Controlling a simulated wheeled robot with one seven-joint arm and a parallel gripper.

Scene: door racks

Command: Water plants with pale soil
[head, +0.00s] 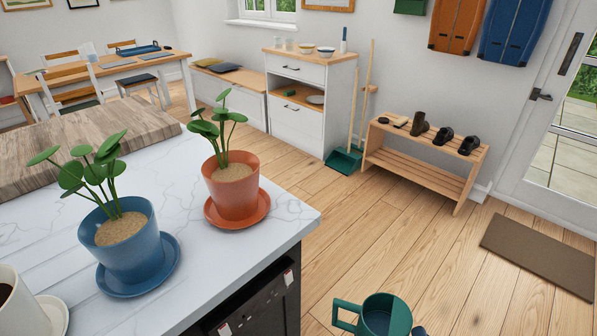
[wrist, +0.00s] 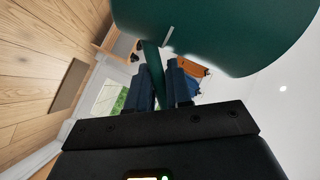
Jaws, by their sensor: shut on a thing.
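A blue pot (head: 125,240) with pale, sandy soil and a round-leaved plant stands on a blue saucer on the counter. A terracotta pot (head: 232,187) with similar pale soil and plant stands on its saucer to the right. A white pot (head: 12,305) with dark soil is cut off at the left edge. A teal watering can (head: 378,316) is at the bottom of the head view, off the counter's right side. In the wrist view, my gripper (wrist: 163,80) is shut on the green handle of the can (wrist: 215,30). The can's lower part is out of the head view.
The white counter (head: 190,265) has its right corner near the terracotta saucer, with a wooden board (head: 90,150) behind. A shoe bench (head: 425,155), a doormat (head: 540,252) and a drawer cabinet (head: 305,95) stand beyond. The wooden floor between is clear.

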